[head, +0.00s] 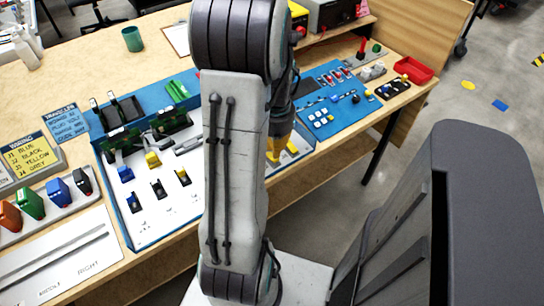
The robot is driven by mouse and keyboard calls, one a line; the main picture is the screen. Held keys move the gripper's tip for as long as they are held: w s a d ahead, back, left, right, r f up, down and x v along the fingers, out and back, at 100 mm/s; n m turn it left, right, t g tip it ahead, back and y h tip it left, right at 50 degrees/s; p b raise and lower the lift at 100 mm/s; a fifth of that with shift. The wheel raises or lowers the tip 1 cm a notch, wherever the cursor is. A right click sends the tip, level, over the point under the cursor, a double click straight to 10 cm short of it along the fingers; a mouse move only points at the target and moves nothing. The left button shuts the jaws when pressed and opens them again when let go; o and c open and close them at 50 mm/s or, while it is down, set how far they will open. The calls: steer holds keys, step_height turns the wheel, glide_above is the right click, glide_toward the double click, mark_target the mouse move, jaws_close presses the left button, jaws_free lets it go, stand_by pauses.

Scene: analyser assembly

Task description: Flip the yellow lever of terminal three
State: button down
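A blue-edged panel with a white face (150,225) lies on the table. It carries green-and-black terminal blocks (120,145) with raised black levers. Below them are a yellow block (153,159), a blue one (126,173) and black-and-white ones (158,188). I cannot tell which part is terminal three's yellow lever; my arm covers the panel's right part. My arm stands across the middle of the view. Its wrist points down behind the upright link, with a yellow-orange piece (275,150) at its lower end, which may belong to my gripper. The fingertips cannot be made out.
A label (36,155) lists J1 blue, J2 black, J3 yellow and J4 grey. Coloured plugs (58,192) stand in a grey rack at left. A blue control panel (335,100) and a red tray (413,70) are at right. A green cup (132,39) stands farther back.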

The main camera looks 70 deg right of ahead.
steer(key=shift+f+b, duration=1.55)
steer(key=shift+f, duration=0.4)
stand_by(0.9)
steer(key=shift+r, duration=0.2)
steer(key=shift+r+p, duration=2.95)
steer(key=shift+r, duration=0.45)
